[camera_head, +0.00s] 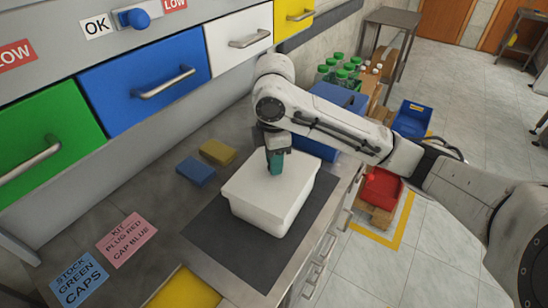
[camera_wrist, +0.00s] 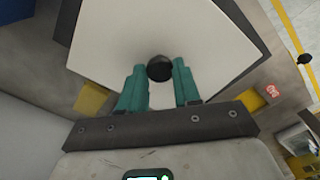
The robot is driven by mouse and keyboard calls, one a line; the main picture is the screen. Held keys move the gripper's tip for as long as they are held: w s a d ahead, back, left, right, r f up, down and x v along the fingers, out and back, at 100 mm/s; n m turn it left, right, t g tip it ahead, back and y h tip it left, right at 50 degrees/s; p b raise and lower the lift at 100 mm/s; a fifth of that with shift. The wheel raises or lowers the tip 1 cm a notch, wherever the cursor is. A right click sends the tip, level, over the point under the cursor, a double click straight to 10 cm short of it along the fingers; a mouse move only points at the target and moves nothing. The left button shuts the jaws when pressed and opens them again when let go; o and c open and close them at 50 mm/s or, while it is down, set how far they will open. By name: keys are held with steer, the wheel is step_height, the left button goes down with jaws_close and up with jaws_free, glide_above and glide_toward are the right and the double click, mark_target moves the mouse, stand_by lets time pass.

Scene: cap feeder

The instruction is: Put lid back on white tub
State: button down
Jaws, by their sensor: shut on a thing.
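The white tub (camera_head: 268,215) stands on a dark mat on the grey counter in the head view. Its white lid (camera_head: 247,187) lies over the top of the tub and looks roughly level. I cannot tell whether its rim is fully seated. In the wrist view, the lid (camera_wrist: 205,40) fills the upper middle, with a black round knob (camera_wrist: 159,67) at its centre. My gripper (camera_head: 275,167) points down over the lid. Its teal fingers (camera_wrist: 159,75) are shut on the knob, one on each side. The fingers hide the knob in the head view.
A blue block (camera_head: 196,171) and a yellow block (camera_head: 218,152) lie left of the dark mat (camera_head: 213,232). Green, blue, white and yellow drawers line the back. Green-capped bottles (camera_head: 341,74) stand beyond my arm. A yellow tray (camera_head: 183,290) is at the front.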

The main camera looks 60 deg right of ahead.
stand_by(0.4)
steer(key=shift+c, duration=1.1)
jaws_free()
steer(key=shift+r+p, duration=3.45)
steer(key=shift+p, duration=0.3)
steer(key=shift+c, duration=0.5)
jaws_close()
